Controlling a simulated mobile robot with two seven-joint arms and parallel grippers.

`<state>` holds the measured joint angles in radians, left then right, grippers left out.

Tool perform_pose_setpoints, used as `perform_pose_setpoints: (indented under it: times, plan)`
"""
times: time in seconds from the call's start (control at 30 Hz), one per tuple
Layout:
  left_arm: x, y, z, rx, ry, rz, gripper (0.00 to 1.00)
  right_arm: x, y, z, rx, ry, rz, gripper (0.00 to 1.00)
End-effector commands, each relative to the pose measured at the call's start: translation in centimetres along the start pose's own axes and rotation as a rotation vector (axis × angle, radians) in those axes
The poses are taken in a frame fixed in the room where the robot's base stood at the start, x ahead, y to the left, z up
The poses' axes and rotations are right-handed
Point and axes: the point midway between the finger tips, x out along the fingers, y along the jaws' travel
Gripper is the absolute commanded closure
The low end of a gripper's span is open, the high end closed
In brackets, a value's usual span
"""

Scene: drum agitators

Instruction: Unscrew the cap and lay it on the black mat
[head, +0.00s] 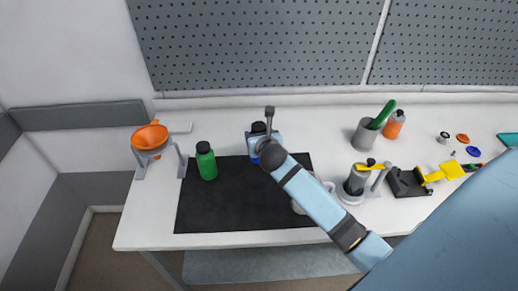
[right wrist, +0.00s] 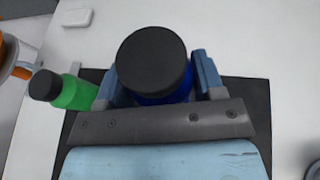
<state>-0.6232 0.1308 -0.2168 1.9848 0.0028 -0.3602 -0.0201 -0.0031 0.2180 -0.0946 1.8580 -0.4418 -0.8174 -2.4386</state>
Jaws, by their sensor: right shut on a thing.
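A blue bottle with a black cap (head: 258,127) stands upright at the back edge of the black mat (head: 215,213). In the right wrist view the round black cap (right wrist: 153,60) is seen from above, with the blue bottle (right wrist: 168,97) below it. My right gripper (head: 264,143) is shut on the blue bottle, a finger on each side, below the cap. The cap is on the bottle. A green bottle with a black cap (head: 206,162) stands at the mat's left; it also shows in the right wrist view (right wrist: 75,93). My left gripper is not in view.
An orange funnel on a stand (head: 150,137) is at the left. A grey cup with a green-handled tool (head: 365,135), an orange bottle (head: 394,124) and yellow-black tools (head: 408,182) stand at the right. The mat's front left is bare. My right arm crosses its right part.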

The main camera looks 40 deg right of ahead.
Motion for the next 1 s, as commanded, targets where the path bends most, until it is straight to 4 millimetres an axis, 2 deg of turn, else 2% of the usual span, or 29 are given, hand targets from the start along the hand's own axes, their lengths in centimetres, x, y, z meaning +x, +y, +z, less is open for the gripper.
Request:
perform_pose_setpoints:
  times: [0.47,0.9,0.93,1.0]
  plan:
    - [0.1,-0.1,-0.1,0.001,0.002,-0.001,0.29,2.1,0.0,-5.1,0.001,0.0,0.001,1.0]
    - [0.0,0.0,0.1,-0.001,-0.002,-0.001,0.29,2.4,0.0,-5.6,-0.002,-0.002,0.001,1.0]
    - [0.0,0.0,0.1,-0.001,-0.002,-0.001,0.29,2.4,0.0,-5.7,-0.001,-0.001,0.001,0.31]
    - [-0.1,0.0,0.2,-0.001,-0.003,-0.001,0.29,2.4,0.0,-5.7,-0.001,-0.001,0.001,0.15]
